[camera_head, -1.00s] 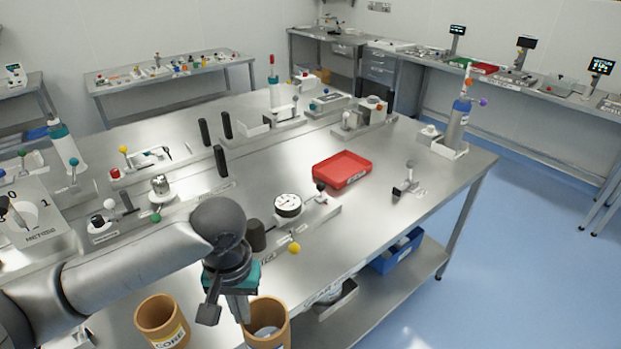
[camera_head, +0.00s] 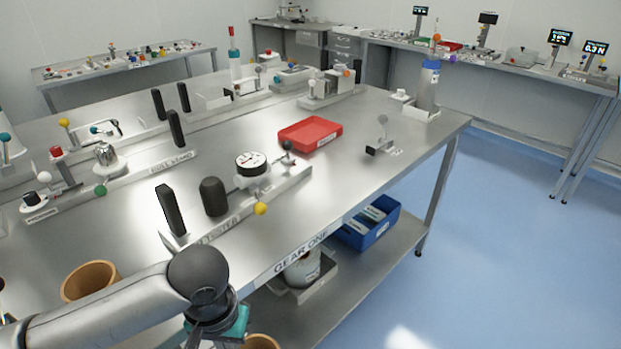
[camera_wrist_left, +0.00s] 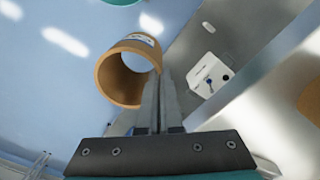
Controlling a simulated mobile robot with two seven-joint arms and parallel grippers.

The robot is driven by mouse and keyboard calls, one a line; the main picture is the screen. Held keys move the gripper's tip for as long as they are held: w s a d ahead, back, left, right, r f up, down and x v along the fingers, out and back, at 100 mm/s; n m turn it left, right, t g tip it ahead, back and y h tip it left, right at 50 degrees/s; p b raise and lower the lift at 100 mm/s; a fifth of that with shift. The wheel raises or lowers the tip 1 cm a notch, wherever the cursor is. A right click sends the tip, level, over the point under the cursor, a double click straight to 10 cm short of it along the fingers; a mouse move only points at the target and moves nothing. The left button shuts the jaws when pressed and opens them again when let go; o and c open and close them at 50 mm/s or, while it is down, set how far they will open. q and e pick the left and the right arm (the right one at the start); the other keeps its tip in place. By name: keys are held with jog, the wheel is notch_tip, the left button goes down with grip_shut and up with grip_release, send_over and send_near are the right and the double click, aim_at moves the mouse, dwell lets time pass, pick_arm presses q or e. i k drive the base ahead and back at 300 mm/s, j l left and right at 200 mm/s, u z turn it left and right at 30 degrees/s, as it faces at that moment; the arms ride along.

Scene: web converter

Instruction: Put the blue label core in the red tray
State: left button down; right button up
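The blue label core is a brown open tube (camera_wrist_left: 112,82) with a pale, bluish label in the left wrist view. Its wall meets my left gripper's fingers (camera_wrist_left: 160,78), which are close together on it. In the head view only the top of this core (camera_head: 260,342) shows at the bottom edge, beside my left gripper (camera_head: 213,333), whose fingertips are cut off. A second brown core (camera_head: 88,281) stands on the table at the left. The red tray (camera_head: 310,134) lies farther back on the table, apart from the gripper, and looks empty. My right gripper is not in view.
Between gripper and tray stand a dial gauge (camera_head: 251,164), a black knob (camera_head: 214,196), a black upright handle (camera_head: 171,210) and a yellow ball (camera_head: 261,208). A small grey fixture (camera_head: 381,140) is right of the tray. A blue bin (camera_head: 368,224) sits on the lower shelf.

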aim_at(305, 138)
jog(key=i+l+u, duration=0.1)
jog(key=l, duration=0.2)
jog(key=i+l+u, duration=0.2)
jog(key=i+l, duration=0.15)
jog(key=l, duration=0.25)
jog(key=i+l+u, duration=0.1)
jog(key=l, duration=0.25)
